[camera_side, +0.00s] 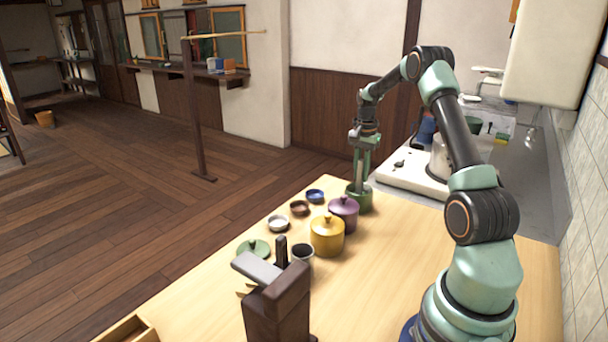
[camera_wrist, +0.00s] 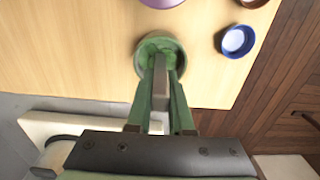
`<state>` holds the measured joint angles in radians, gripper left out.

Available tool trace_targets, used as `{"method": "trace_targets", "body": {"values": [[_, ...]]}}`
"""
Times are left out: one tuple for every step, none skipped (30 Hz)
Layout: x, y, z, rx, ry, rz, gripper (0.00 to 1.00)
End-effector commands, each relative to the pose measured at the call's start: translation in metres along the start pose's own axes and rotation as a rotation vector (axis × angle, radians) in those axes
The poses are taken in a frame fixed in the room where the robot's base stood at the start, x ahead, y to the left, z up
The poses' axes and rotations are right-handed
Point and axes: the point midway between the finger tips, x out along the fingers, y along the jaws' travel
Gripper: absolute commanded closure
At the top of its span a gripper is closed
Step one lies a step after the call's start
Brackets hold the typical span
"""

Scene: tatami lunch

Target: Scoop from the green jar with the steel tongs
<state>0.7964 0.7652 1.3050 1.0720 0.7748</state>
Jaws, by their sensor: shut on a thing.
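The green jar (camera_side: 366,202) stands open at the far end of the wooden table; its rim and green contents also show in the wrist view (camera_wrist: 146,64). My gripper (camera_side: 361,172) points straight down over it. In the wrist view my gripper's green fingers (camera_wrist: 162,92) are shut on the steel tongs (camera_wrist: 160,76), a grey bar reaching into the jar's mouth. The tips of the tongs are hidden, so I cannot tell whether they hold anything. A green lid (camera_side: 262,249) lies on the table near the left edge.
A purple jar (camera_side: 344,214) stands close beside the green jar, with a yellow jar (camera_side: 327,238) nearer. Small blue (camera_side: 315,196), brown (camera_side: 299,208) and white (camera_side: 278,224) bowls line the left edge. A dark cup (camera_side: 302,255) and dark block (camera_side: 277,309) stand in front.

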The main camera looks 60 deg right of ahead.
Motion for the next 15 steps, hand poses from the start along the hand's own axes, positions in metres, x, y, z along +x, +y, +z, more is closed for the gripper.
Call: {"method": "trace_targets", "body": {"values": [[-0.003,0.000,0.000,0.000,0.001,-0.001,1.00],[-0.005,0.000,0.000,0.000,0.002,-0.001,1.00],[-0.008,-0.001,-0.001,0.000,0.002,-0.002,1.00],[-0.010,-0.001,-0.001,0.000,0.002,-0.002,1.00],[-0.012,-0.001,-0.001,0.000,0.002,-0.002,1.00],[-0.015,-0.001,-0.001,0.000,0.002,-0.002,1.00],[-0.017,-0.001,-0.001,0.000,0.002,-0.002,1.00],[-0.018,-0.001,-0.001,0.000,0.002,-0.002,1.00],[-0.021,-0.001,-0.001,0.000,0.002,-0.002,1.00],[-0.023,-0.001,-0.001,0.000,0.002,-0.002,1.00],[-0.025,-0.001,-0.001,0.000,0.002,-0.002,1.00],[-0.027,0.000,0.000,0.000,0.002,-0.002,1.00],[-0.029,0.000,0.000,0.000,0.002,-0.002,1.00],[-0.031,0.000,0.000,0.000,0.001,-0.001,1.00],[-0.033,0.000,0.000,0.000,0.002,-0.002,1.00]]}}
